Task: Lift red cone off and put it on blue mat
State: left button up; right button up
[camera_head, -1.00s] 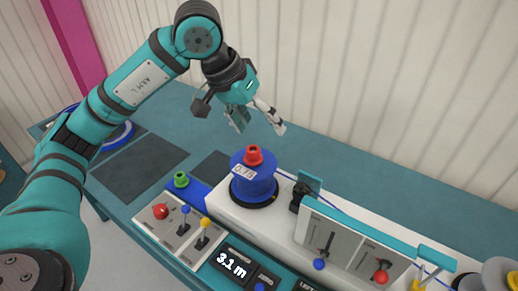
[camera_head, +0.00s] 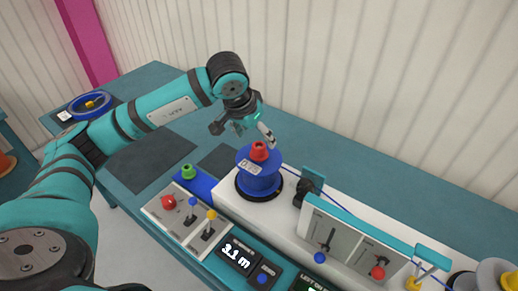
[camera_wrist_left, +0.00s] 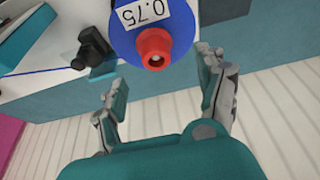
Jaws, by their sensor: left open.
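The red cone (camera_head: 259,151) sits on top of the blue reel (camera_head: 258,178), which stands upright on the white machine top. The wrist view shows the red cone (camera_wrist_left: 154,47) with its small top hole, beside the reel's 0.75 label. My left gripper (camera_head: 252,132) is open and empty, just above and behind the cone. In the wrist view its fingers (camera_wrist_left: 162,75) are spread, with the cone ahead between them and apart from both. A flat blue strip (camera_head: 204,185) lies left of the reel; I cannot tell whether it is the blue mat. My right gripper is out of view.
A green cone (camera_head: 188,171) stands at the blue strip's left end. A lever panel (camera_head: 182,216) and a 3.1 m display (camera_head: 236,252) are in front. A grey slider box (camera_head: 345,245) stands right of the reel. Dark flat patches (camera_head: 150,163) lie on the teal table.

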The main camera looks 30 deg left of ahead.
aim_at(259, 147)
pick_arm(q)
jog(key=shift+f+p, duration=0.3)
jog(key=shift+f, duration=0.1)
jog(key=p+x, duration=0.1)
jog(key=x, duration=0.2)
jog(key=shift+s+f+p, duration=0.25)
jog(key=shift+f+p, duration=0.1)
jog(key=shift+w+d+f, duration=0.1)
jog(key=shift+w+f, duration=0.1)
jog(key=shift+f, duration=0.25)
jog(key=c, duration=1.2)
jog(key=shift+r, duration=0.15)
